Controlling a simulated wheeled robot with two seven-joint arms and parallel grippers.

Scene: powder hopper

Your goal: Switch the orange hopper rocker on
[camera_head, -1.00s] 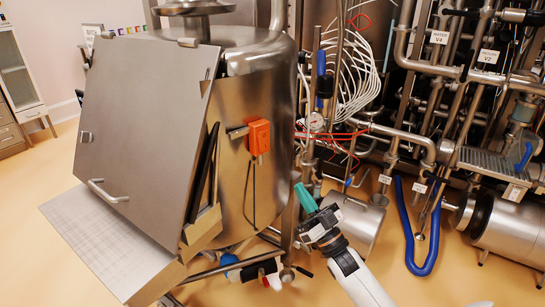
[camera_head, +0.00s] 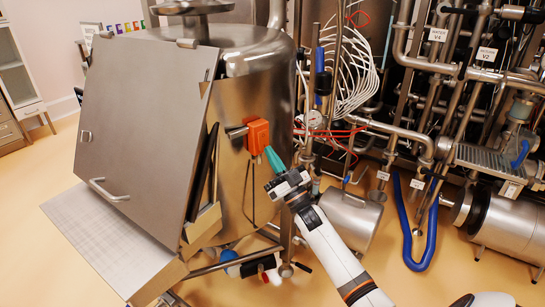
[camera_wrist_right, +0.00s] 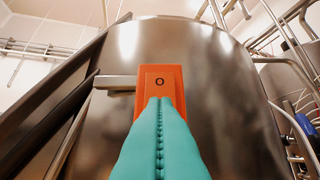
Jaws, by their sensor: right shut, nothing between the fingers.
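The orange hopper rocker (camera_head: 258,135) is a small box on a metal bracket at the side of the steel hopper tank. In the right wrist view the orange rocker (camera_wrist_right: 160,78) shows an "O" mark on its upper part; its lower part is hidden behind my fingers. My right gripper (camera_head: 270,153) has teal fingers, shut and empty, with the tips at the lower part of the orange box. In the right wrist view the right fingertips (camera_wrist_right: 160,102) overlap the rocker; I cannot tell if they touch. My left gripper is not in view.
The steel tank (camera_head: 235,190) stands behind the rocker. A large tilted metal panel (camera_head: 140,130) with a handle stands left of it. Pipes (camera_head: 450,75) and a blue hose (camera_head: 420,258) fill the right side. Open floor (camera_head: 400,285) lies in front.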

